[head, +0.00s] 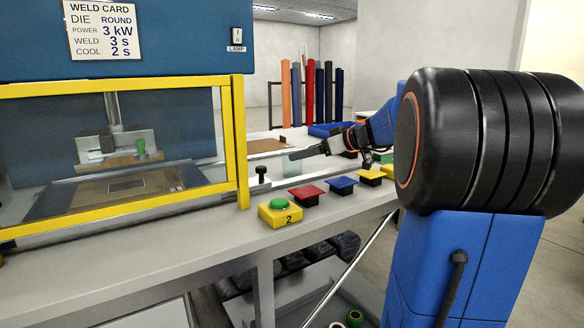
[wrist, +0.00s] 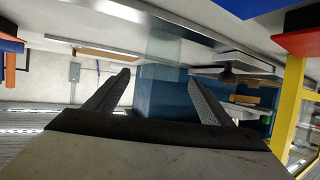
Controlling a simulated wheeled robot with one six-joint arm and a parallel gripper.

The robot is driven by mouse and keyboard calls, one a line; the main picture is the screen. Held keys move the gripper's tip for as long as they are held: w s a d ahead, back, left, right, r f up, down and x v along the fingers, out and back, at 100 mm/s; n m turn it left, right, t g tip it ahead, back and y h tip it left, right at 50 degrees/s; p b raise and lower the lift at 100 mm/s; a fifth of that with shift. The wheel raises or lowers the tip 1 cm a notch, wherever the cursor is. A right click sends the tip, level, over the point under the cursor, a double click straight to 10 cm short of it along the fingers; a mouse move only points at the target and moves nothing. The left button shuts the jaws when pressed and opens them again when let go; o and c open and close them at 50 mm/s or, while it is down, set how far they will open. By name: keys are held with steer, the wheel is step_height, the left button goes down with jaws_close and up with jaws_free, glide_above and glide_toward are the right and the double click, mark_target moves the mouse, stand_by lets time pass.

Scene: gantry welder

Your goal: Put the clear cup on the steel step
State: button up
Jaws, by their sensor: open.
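The clear cup (head: 292,167) is faint and see-through, standing on the bench just behind the row of buttons. In the wrist view, which is upside down, the cup (wrist: 165,47) shows ahead of the fingertips, roughly in line with the gap between them. My gripper (head: 296,154) reaches leftward over the bench by the cup. In the wrist view its two fingers (wrist: 158,77) are spread apart with nothing held between them. A bright steel-like strip (wrist: 170,22) crosses the wrist view by the cup's base; I cannot tell for certain whether it is the steel step.
A yellow guard frame (head: 241,140) of the welder stands left. A green button box (head: 280,212) and red (head: 307,193), blue (head: 342,185) and yellow (head: 370,177) buttons line the bench front. A dark knob (head: 262,174) stands beside the frame. A blue tray (head: 328,130) lies behind.

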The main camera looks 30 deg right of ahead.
mark_target(284, 157)
steer(key=x, duration=1)
steer(key=shift+w+a+r, duration=0.15)
steer(key=c, duration=1.2)
steer(key=shift+r, duration=0.15)
step_height(284, 157, up, 10)
